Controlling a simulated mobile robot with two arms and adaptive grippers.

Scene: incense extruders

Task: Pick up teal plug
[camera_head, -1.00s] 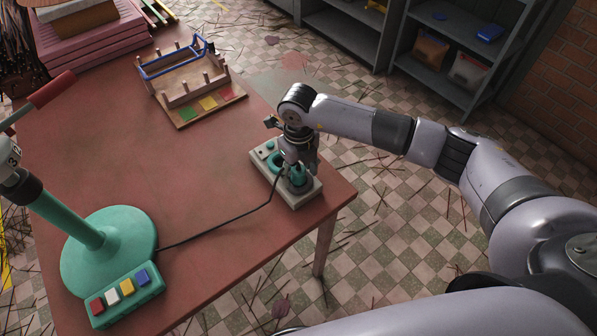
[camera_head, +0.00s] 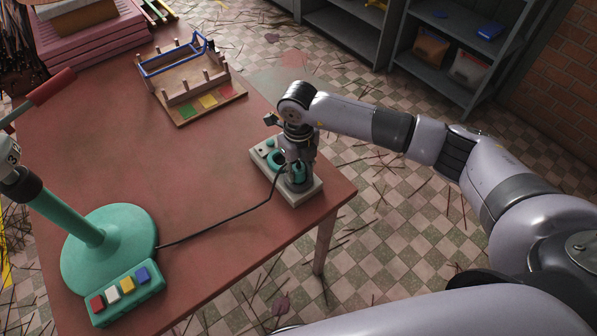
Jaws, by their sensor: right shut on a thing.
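The teal plug (camera_head: 299,172) stands at the near right part of a pale grey block (camera_head: 309,193) on the table's right corner. My right gripper (camera_head: 297,168) points down over the block and is shut on the plug, whose sides the fingers partly cover. I cannot tell whether the plug is clear of the block. A teal ring (camera_head: 276,159) shows on the block just left of the gripper. My left gripper is not in view.
A black cable (camera_head: 222,233) runs from the block to a teal stand (camera_head: 110,250) with a button box (camera_head: 126,292). A wooden rack (camera_head: 190,88) stands behind the block. The middle of the red table (camera_head: 190,170) is clear.

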